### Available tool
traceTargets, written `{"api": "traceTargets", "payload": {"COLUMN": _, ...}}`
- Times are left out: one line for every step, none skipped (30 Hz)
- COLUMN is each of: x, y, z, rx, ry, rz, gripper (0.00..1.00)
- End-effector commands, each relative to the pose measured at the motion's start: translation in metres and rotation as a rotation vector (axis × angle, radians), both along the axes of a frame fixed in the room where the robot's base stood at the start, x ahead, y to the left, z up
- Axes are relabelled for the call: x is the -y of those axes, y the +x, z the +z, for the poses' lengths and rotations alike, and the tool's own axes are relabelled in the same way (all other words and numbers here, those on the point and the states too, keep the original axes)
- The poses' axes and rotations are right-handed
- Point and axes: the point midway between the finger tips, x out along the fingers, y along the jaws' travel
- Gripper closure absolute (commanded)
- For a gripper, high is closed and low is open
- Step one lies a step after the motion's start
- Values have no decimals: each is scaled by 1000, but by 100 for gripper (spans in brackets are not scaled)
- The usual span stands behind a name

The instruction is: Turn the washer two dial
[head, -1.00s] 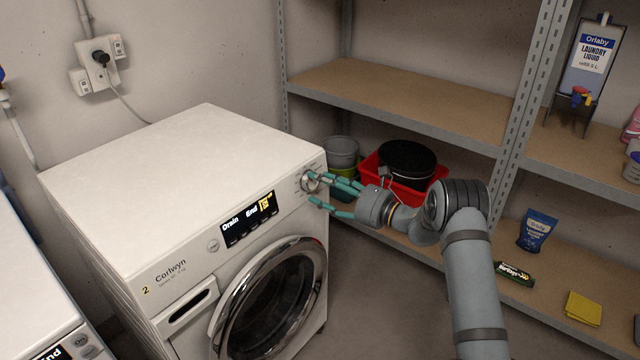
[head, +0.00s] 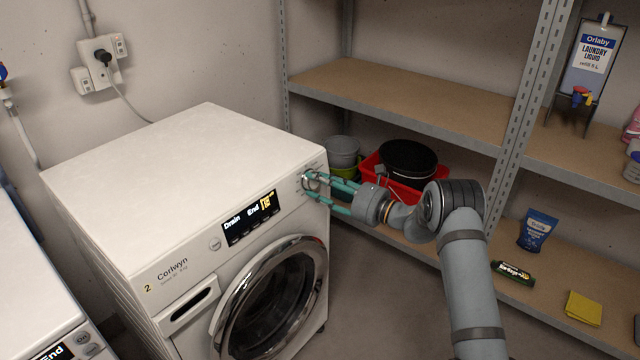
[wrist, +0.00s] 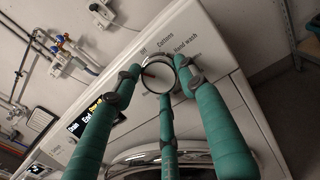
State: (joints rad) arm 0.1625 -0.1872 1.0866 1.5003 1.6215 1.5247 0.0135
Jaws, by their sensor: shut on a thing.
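The washer marked 2 (head: 175,170) is a white front-loader with a round chrome-rimmed door and a lit display (head: 249,219) reading "Drain" and "End". Its round dial (wrist: 157,77) sits at the right end of the control panel, with a silver face, a dark rim and a small red mark. Printed words including "Cottons" and "Hand wash" stand around it. My gripper (head: 313,186) has green fingers and is shut on the dial. In the wrist view the fingertips (wrist: 159,75) sit around the dial's rim. In the head view the fingers partly hide the dial.
A second white washer (head: 30,290) stands at the left. Metal shelving (head: 430,105) stands at the right, with a red tub (head: 371,166) and a black round item (head: 408,160) low down, close behind my gripper. A wall socket (head: 100,62) is above the washer.

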Motion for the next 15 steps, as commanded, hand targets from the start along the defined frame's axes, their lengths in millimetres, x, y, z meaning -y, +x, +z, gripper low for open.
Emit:
{"api": "traceTargets", "payload": {"x": 1, "y": 1, "z": 1, "rx": 2, "ry": 2, "rz": -2, "gripper": 76}}
{"api": "traceTargets", "payload": {"x": 1, "y": 1, "z": 2, "rx": 2, "ry": 2, "rz": -2, "gripper": 78}}
{"api": "traceTargets", "payload": {"x": 1, "y": 1, "z": 2, "rx": 2, "ry": 3, "rz": -2, "gripper": 80}}
{"api": "traceTargets", "payload": {"x": 1, "y": 1, "z": 2, "rx": 2, "ry": 2, "rz": -2, "gripper": 82}}
{"api": "traceTargets", "payload": {"x": 1, "y": 1, "z": 2, "rx": 2, "ry": 2, "rz": -2, "gripper": 84}}
{"api": "traceTargets", "payload": {"x": 1, "y": 1, "z": 2, "rx": 3, "ry": 3, "rz": -3, "gripper": 85}}
{"api": "traceTargets", "payload": {"x": 1, "y": 1, "z": 2, "rx": 2, "ry": 3, "rz": -3, "gripper": 85}}
{"api": "traceTargets", "payload": {"x": 1, "y": 1, "z": 2, "rx": 1, "ry": 4, "rz": -3, "gripper": 85}}
{"api": "traceTargets", "payload": {"x": 1, "y": 1, "z": 2, "rx": 0, "ry": 5, "rz": -4, "gripper": 85}}
{"api": "traceTargets", "payload": {"x": 1, "y": 1, "z": 2, "rx": -3, "ry": 7, "rz": -4, "gripper": 85}}
{"api": "traceTargets", "payload": {"x": 1, "y": 1, "z": 2, "rx": -7, "ry": 10, "rz": -5, "gripper": 85}}
{"api": "traceTargets", "payload": {"x": 0, "y": 1, "z": 3, "rx": -14, "ry": 14, "rz": -6, "gripper": 85}}
{"api": "traceTargets", "payload": {"x": 0, "y": 1, "z": 3, "rx": -20, "ry": 19, "rz": -7, "gripper": 85}}
{"api": "traceTargets", "payload": {"x": 0, "y": 1, "z": 3, "rx": -29, "ry": 25, "rz": -9, "gripper": 85}}
{"api": "traceTargets", "payload": {"x": 0, "y": 1, "z": 3, "rx": -42, "ry": 34, "rz": -11, "gripper": 85}}
